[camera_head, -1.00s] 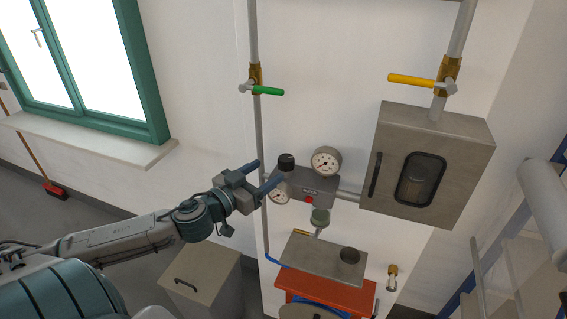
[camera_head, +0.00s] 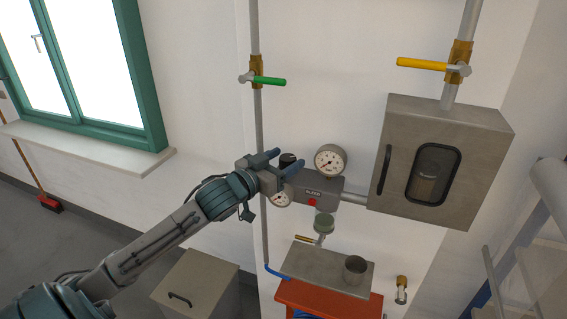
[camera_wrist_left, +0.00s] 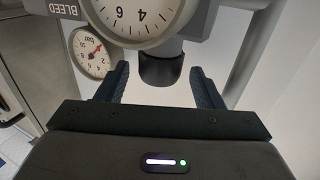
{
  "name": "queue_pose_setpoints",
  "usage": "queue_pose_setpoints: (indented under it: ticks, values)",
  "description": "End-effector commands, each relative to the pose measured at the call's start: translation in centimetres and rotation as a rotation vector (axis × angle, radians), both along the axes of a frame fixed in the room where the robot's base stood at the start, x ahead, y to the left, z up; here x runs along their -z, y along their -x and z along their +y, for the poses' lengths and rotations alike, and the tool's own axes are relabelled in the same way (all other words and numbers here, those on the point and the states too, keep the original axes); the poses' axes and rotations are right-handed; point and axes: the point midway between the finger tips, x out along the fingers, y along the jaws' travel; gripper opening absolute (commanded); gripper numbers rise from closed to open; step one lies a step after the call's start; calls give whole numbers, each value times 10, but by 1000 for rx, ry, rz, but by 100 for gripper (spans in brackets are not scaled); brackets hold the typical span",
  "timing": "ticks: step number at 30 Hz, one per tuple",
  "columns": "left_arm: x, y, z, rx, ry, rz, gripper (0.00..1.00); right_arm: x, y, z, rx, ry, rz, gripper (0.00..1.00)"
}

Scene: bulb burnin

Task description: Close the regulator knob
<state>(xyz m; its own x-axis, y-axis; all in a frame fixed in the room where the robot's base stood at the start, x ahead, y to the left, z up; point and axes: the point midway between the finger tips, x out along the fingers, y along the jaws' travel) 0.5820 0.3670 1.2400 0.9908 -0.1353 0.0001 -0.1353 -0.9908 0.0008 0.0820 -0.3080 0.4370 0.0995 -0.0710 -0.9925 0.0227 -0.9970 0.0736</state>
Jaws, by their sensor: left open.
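The regulator knob (camera_head: 288,158) is a black cap on top of the grey regulator body (camera_head: 319,190), which has a red button and the label BLEED. In the left wrist view the knob (camera_wrist_left: 160,69) appears between the two fingers. My left gripper (camera_head: 284,160) is open, with one blue finger on each side of the knob. I cannot tell whether the fingers touch it; in the wrist view gaps show on both sides. In the head view the fingers and wrist partly hide the knob. My right gripper is not in view.
Two gauges sit by the regulator: a larger one (camera_head: 330,161) above right, a smaller one (camera_head: 281,199) below. A grey cabinet (camera_head: 400,130) hangs at right. Green (camera_head: 270,81) and yellow (camera_head: 422,64) valve levers are higher up. A grey box (camera_head: 335,262) is below.

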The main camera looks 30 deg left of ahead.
Motion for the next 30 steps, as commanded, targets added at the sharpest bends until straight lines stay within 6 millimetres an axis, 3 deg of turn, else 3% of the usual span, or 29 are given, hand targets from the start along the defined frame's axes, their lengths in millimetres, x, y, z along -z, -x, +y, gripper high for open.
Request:
queue_pose_setpoints:
  ticks: [10,17,18,30]
  values:
    - [0,-2,-1,1,-1,1,61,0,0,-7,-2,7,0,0]
    - [0,-2,-1,1,-1,1,18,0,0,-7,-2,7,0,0]
    - [0,-2,-1,1,-1,0,16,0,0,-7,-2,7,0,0]
    - [-1,-2,-2,-66,3,-1,16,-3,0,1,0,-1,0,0]
